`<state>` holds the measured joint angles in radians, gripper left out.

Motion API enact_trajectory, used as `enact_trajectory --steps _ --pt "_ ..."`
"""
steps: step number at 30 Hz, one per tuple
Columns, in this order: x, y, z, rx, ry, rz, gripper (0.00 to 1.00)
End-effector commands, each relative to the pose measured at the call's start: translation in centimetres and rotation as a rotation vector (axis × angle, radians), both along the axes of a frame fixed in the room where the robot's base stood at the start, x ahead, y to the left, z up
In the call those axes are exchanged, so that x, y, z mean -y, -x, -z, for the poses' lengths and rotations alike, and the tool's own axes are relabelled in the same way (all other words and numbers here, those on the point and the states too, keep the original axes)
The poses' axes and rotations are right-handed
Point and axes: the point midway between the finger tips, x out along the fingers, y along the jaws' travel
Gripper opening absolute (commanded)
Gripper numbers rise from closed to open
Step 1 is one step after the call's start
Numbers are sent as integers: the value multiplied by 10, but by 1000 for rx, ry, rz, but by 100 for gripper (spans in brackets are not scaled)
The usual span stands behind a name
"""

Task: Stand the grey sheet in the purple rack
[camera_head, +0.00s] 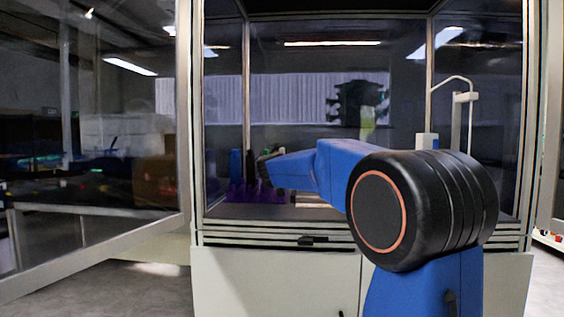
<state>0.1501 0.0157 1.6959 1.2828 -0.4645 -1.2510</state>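The purple rack (240,194) is inside the glass-walled cabinet, low at the left on its floor. Only part of it shows, as my arm reaches in front of its right side. My blue arm reaches into the cabinet from the right, its dark end near the upright items above the rack. My gripper's fingers cannot be made out there, nor whether they hold anything. I cannot pick out the grey sheet; it is hidden or too small to tell.
The cabinet (290,228) is open at the front, with a framed glass door (95,215) swung out at the left. Dark blue upright items (236,164) stand at the rack. A white stand with a bent tube (466,97) is at the right, behind my arm.

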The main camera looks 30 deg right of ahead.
Motion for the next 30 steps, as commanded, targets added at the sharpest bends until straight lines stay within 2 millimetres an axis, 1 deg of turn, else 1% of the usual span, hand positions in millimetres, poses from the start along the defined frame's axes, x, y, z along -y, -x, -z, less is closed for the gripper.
enact_trajectory --steps 9,11,12,30 --pt "0 0 2 0 0 0 0" --pt "0 0 2 0 0 0 15" --pt "0 0 2 0 0 0 24" --pt "0 0 2 -1 -1 0 24"
